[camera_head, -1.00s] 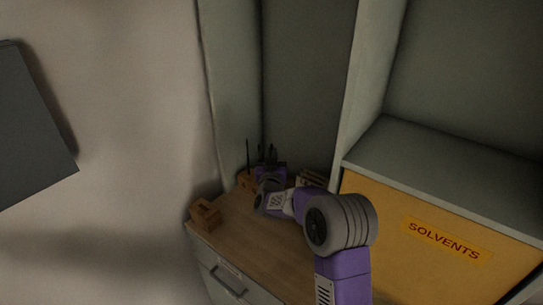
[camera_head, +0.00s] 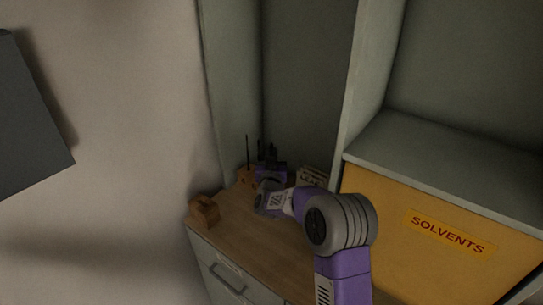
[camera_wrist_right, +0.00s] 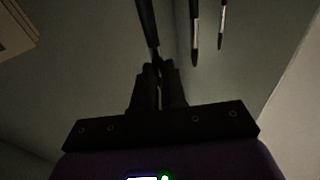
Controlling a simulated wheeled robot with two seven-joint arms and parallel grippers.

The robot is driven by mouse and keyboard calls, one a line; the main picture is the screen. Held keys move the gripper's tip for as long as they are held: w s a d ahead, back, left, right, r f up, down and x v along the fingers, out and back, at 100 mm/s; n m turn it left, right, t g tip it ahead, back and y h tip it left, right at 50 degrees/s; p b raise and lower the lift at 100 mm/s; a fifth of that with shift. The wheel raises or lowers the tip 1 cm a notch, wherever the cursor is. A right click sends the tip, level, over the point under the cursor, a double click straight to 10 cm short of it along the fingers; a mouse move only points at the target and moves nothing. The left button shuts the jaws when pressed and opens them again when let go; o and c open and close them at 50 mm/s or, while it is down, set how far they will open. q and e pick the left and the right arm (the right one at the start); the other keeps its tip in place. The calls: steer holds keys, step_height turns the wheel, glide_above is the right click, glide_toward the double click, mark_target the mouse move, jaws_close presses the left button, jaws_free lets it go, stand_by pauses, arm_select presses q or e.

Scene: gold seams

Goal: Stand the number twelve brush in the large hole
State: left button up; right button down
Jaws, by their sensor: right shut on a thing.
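My right gripper (camera_head: 268,158) is at the back of the wooden worktop, by the corner of the cabinet. In the right wrist view its jaws (camera_wrist_right: 158,72) are shut on a slim dark brush (camera_wrist_right: 148,24). I cannot read a number on the brush. A wooden block (camera_head: 246,179) with a thin dark brush (camera_head: 247,150) upright in it stands just left of the gripper. Two more slim brushes (camera_wrist_right: 194,30) (camera_wrist_right: 222,22) show in the right wrist view, apart from the jaws. The block's holes are too small to make out. My left gripper is not in view.
A second, notched wooden block (camera_head: 204,213) sits at the worktop's left edge. A small lettered box (camera_head: 313,178) stands right of the gripper. A yellow SOLVENTS cabinet (camera_head: 385,225) and an upright panel (camera_head: 352,90) close off the right. The worktop's middle (camera_head: 255,230) is clear.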

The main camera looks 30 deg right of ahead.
steer(key=shift+f, duration=0.2)
steer(key=c, duration=1.1)
jaws_free()
steer(key=v, duration=0.7)
steer(key=shift+s+a, duration=0.15)
steer(key=shift+s, duration=0.1)
